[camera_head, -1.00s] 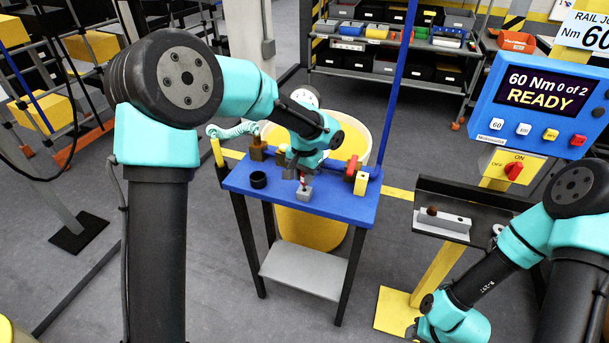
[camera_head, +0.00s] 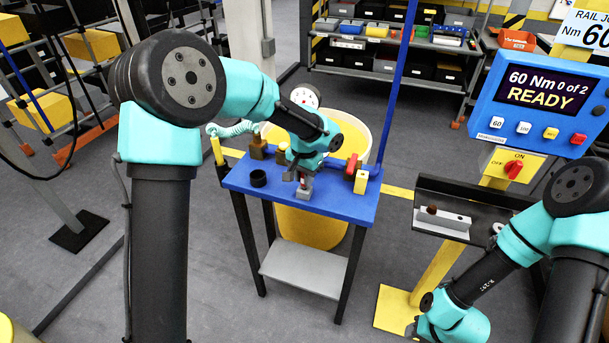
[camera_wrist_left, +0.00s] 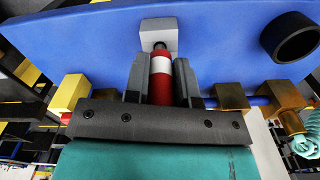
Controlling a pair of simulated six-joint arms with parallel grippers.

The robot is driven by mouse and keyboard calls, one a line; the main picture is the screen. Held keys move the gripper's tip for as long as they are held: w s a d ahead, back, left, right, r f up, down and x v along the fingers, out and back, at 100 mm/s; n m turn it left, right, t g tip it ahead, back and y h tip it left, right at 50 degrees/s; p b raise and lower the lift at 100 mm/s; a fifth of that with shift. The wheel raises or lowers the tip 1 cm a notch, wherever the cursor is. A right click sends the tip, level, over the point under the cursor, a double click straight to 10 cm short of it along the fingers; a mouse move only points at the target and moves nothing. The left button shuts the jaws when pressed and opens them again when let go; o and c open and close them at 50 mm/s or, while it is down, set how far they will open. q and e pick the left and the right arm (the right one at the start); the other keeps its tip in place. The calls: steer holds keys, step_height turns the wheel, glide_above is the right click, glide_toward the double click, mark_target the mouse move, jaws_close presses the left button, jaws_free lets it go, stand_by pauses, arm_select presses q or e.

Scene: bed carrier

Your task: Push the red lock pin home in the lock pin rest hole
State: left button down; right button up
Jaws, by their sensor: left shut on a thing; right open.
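The red lock pin (camera_wrist_left: 160,88), with a white band, is between the fingers of my left gripper (camera_wrist_left: 163,78), which is shut on it. Its dark tip end meets the light grey lock pin rest block (camera_wrist_left: 158,30) in the left wrist view; how deep it sits in the hole is hidden. In the head view the left gripper (camera_head: 303,175) is right above the rest block (camera_head: 305,192) on the blue table, and only a bit of red shows. My right gripper (camera_head: 412,329) is low at the bottom right, empty and away from the table; its fingers barely show.
The blue table (camera_head: 340,207) also carries a black ring (camera_head: 258,179), a yellow block (camera_head: 361,182), a red part (camera_head: 351,166) and brass fittings. A yellow bin (camera_head: 310,240) stands behind it. A dark stand with a grey bar (camera_head: 442,217) is to the right.

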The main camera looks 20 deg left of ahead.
arm_select(q)
steer(key=shift+f, duration=0.75)
steer(key=c, duration=0.9)
jaws_free()
steer(key=shift+o, duration=0.2)
steer(key=shift+r, duration=0.15)
step_height(320, 180, up, 17)
